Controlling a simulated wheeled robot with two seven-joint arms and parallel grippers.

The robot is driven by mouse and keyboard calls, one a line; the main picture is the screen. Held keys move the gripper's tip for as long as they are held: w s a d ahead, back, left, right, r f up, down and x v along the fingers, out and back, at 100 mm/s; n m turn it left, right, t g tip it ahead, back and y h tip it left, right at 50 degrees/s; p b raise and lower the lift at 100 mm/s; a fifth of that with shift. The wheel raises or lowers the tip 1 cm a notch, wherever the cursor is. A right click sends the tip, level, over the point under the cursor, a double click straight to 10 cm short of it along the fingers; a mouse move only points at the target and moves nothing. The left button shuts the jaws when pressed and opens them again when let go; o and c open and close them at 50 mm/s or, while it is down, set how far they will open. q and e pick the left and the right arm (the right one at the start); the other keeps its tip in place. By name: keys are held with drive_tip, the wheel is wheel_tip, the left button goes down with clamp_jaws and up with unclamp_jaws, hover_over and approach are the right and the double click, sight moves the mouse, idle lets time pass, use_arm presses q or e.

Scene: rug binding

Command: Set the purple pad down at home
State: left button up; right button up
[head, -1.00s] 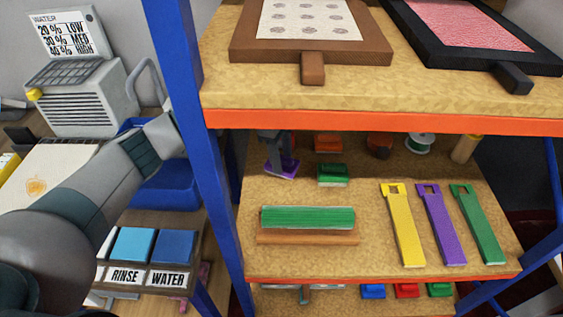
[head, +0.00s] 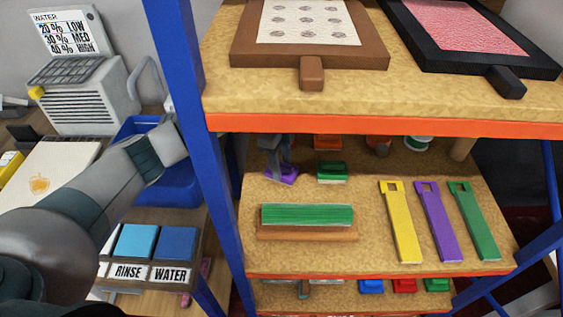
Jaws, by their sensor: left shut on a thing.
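The purple pad (head: 281,178) is at the back left of the middle shelf (head: 370,220). My left gripper (head: 279,166) reaches in behind the blue post and is shut on the pad from above. The pad looks low over the shelf, close to its surface; I cannot tell whether it touches. A green pad (head: 331,170) sits just to its right, apart from it. My right gripper is not in view.
A green block on a brown base (head: 307,215) lies in front of the pads. Yellow (head: 401,222), purple (head: 436,222) and green straps (head: 475,222) lie to the right. The blue post (head: 190,130) and upper shelf (head: 390,123) bound the space.

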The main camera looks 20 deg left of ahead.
use_arm(q)
drive_tip(key=o, duration=0.9)
drive_tip(key=shift+o, duration=0.3)
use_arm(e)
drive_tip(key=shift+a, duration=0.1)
use_arm(q)
drive_tip(key=shift+r, duration=0.1)
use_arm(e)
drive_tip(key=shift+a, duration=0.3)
use_arm(q)
wheel_tip(320, 180, up, 12)
drive_tip(key=a+b, duration=0.1)
drive_tip(key=b, duration=0.2)
drive_tip(key=shift+a, duration=0.2)
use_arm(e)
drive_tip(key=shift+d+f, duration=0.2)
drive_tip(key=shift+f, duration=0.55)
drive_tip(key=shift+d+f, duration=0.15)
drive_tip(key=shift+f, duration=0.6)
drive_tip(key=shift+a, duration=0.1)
